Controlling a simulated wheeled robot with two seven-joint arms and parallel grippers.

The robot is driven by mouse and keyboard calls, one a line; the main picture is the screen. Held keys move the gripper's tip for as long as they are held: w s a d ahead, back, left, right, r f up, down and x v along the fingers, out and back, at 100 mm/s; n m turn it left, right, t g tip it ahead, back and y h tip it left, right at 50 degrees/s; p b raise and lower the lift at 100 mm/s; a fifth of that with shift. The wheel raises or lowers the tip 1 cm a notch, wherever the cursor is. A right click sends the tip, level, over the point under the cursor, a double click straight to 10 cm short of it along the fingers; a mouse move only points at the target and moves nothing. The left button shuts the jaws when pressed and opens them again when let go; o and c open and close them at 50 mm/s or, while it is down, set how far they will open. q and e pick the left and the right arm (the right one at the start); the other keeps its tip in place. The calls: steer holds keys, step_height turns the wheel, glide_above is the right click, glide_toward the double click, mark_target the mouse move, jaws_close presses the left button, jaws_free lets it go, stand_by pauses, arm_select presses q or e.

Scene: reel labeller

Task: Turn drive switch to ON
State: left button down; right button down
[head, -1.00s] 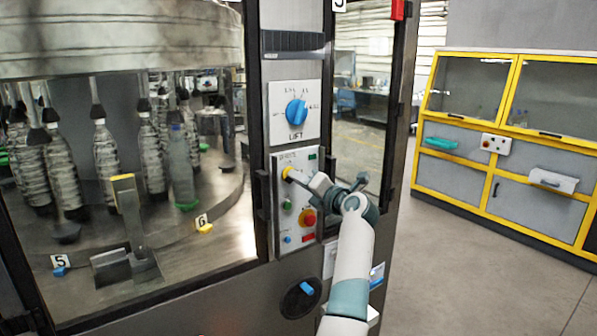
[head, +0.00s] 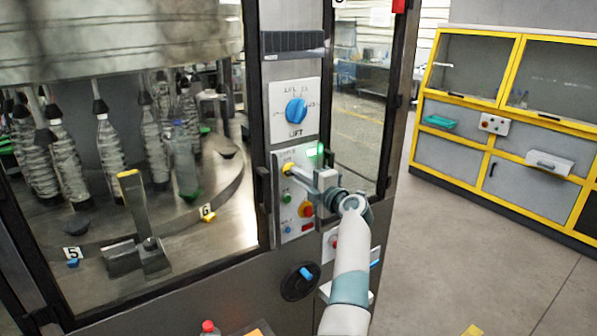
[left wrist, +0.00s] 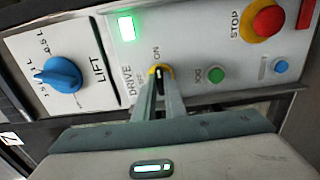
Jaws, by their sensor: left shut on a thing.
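The drive switch (head: 288,168) is a small yellow-ringed knob at the upper left of the control panel. In the left wrist view the drive switch (left wrist: 160,71) sits by the words DRIVE and ON. My left gripper (head: 292,172) is shut on it, with both fingers pressed together around the knob, which is mostly hidden. The fingers of my left gripper (left wrist: 160,85) line up toward the ON mark. A green lamp (left wrist: 127,28) beside the switch is lit; it also glows in the head view (head: 314,151). My right gripper is not in view.
The blue LIFT knob (head: 296,110) is above. Below the switch are a green button (head: 286,197), the red STOP button (head: 305,209) and a blue button (left wrist: 281,66). Glass doors flank the panel. A yellow-framed cabinet (head: 510,125) stands at right beyond clear floor.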

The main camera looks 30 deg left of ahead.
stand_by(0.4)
arm_select(q)
steer(key=c, duration=1.8)
jaws_free()
steer(key=shift+w, duration=0.1)
steer(key=shift+d, duration=0.1)
